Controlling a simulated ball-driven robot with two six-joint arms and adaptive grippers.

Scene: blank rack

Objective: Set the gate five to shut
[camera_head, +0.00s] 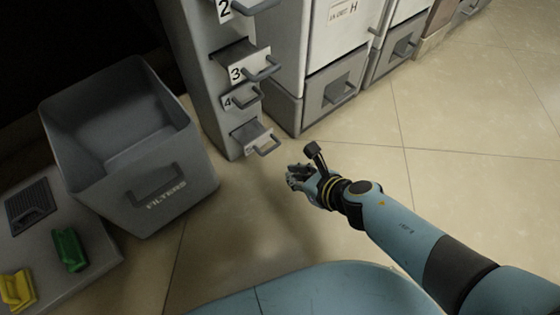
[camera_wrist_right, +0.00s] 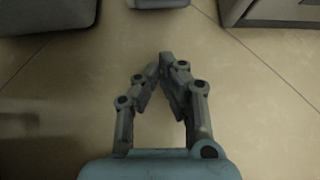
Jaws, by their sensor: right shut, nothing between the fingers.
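A grey rack post (camera_head: 213,90) carries several numbered gates with looped handles. Gates 2, 3 and 4 show their numbers. The lowest gate (camera_head: 254,137), below gate 4, sticks out from the post with its handle (camera_head: 267,147) toward me; its label is too dim to read. My right gripper (camera_head: 291,177) is shut and empty, a little below and right of that handle, apart from it. In the right wrist view the right gripper's fingertips (camera_wrist_right: 159,64) come together over bare floor. My left gripper is not in view.
A grey bin marked FILTERS (camera_head: 130,150) stands left of the post. A low grey surface with a green block (camera_head: 69,250) and a yellow block (camera_head: 17,290) is at the lower left. White and grey cabinets (camera_head: 333,95) stand behind. Tiled floor (camera_head: 450,180) is clear at right.

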